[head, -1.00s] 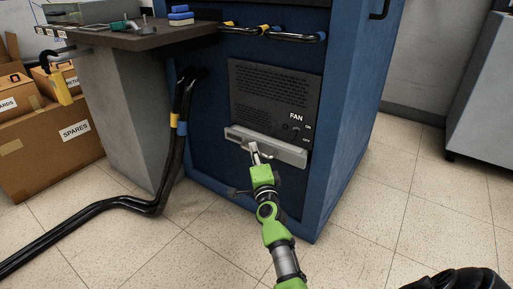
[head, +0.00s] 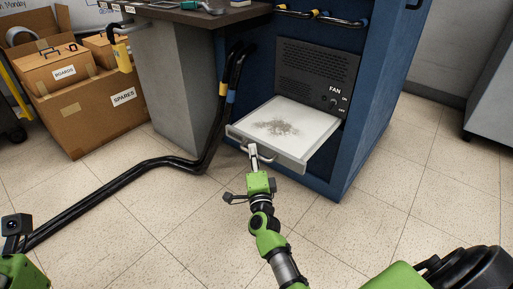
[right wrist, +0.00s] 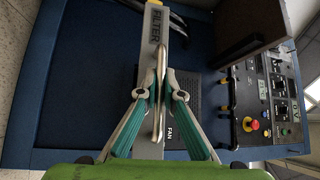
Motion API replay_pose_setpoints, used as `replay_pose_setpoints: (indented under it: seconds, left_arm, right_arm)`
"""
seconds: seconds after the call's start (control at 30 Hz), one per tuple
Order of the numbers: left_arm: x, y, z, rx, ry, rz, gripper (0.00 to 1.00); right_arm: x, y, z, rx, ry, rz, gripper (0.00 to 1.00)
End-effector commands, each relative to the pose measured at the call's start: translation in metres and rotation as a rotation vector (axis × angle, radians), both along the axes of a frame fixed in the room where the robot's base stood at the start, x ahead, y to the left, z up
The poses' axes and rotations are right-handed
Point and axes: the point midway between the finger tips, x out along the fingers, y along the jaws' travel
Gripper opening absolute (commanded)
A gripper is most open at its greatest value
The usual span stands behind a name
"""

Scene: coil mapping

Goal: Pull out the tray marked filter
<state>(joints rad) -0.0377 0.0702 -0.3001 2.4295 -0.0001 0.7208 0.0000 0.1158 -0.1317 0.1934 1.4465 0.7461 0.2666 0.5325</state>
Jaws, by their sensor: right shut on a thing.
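The filter tray (head: 312,122) is a shallow pale tray pulled well out of the blue cabinet's lower front, with grey dust on its middle. In the right wrist view its front edge carries the word FILTER (right wrist: 154,25). My right gripper (head: 252,151) is at the tray's front and is shut on the tray's bar handle; in the right wrist view its fingers (right wrist: 158,92) close on the handle from both sides. Part of my left arm shows at the lower left of the head view, but its gripper fingers are outside the picture.
The blue cabinet (head: 378,95) has a FAN panel (head: 312,80) with a switch above the tray. Black hoses (head: 150,165) run down and across the floor at left. Boxes (head: 95,112) and a grey pedestal (head: 178,82) stand left. The floor (head: 345,225) before the cabinet is clear.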

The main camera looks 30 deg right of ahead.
Motion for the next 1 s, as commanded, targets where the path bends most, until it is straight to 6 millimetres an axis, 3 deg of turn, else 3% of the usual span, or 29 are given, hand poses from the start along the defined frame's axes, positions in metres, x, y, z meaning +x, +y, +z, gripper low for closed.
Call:
replay_pose_setpoints:
  seconds: [0.47,0.5,0.77,1.0]
  left_arm:
    - [0.0,0.0,-0.001,0.0,0.005,-0.001,0.4]
    - [0.0,0.0,-0.001,0.0,0.005,-0.001,0.4]
    - [0.0,0.0,-0.001,-0.001,0.004,0.0,0.4]
    - [0.0,0.0,-0.001,-0.001,0.003,0.0,0.4]
  right_arm:
    - [-0.002,0.002,-0.001,0.001,0.0,-0.002,0.0]
    - [-0.001,0.002,-0.001,0.001,0.001,-0.002,0.15]
    - [-0.002,0.002,0.0,0.0,0.0,-0.002,0.15]
    - [-0.026,0.011,-0.005,0.001,0.002,-0.002,0.15]
